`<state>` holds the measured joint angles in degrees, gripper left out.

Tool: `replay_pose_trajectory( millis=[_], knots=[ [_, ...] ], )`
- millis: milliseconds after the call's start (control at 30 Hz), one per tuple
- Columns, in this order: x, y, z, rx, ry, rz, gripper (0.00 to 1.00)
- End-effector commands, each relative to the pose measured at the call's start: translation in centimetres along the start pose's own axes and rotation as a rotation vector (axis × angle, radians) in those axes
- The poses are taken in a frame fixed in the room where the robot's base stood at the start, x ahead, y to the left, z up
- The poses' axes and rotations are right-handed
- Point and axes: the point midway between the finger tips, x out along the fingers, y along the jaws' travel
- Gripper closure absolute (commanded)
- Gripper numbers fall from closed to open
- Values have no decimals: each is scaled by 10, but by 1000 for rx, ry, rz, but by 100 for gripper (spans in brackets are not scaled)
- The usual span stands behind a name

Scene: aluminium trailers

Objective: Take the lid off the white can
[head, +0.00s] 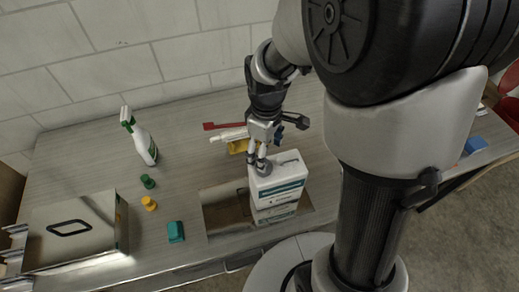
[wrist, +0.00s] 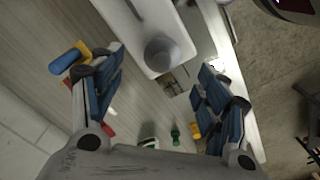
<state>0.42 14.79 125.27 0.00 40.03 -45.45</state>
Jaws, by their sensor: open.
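The white can (head: 280,181) is box-shaped with dark and teal label bands. It stands upright on a shiny metal panel (head: 220,210) near the front edge of the worktop. Its round grey lid (head: 264,168) is on top, towards the left end. My gripper (head: 257,156) is just above the lid, pointing down. In the wrist view, the fingers (wrist: 160,63) are spread wide and the lid (wrist: 160,54) lies between them, with gaps on both sides. I cannot tell whether the fingertips are down at lid height.
Behind my gripper lie a red tool (head: 222,125) and a yellow item (head: 238,146). A white spray bottle (head: 143,143), a green piece (head: 148,181), a yellow piece (head: 149,203) and a teal block (head: 176,232) stand to the left. A metal case (head: 100,212) is at far left.

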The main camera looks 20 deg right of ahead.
Motion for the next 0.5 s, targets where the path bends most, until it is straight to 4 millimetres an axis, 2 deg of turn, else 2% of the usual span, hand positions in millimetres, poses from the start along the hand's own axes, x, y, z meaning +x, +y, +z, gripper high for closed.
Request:
replay_pose_trajectory(
  millis=[133, 333, 500],
  knots=[
    [11, -1, 0, 0, -1, -1, 32],
    [42, -4, -1, 1, -1, -1, 32],
    [53, -3, -1, 1, 1, 1, 32]
  ],
)
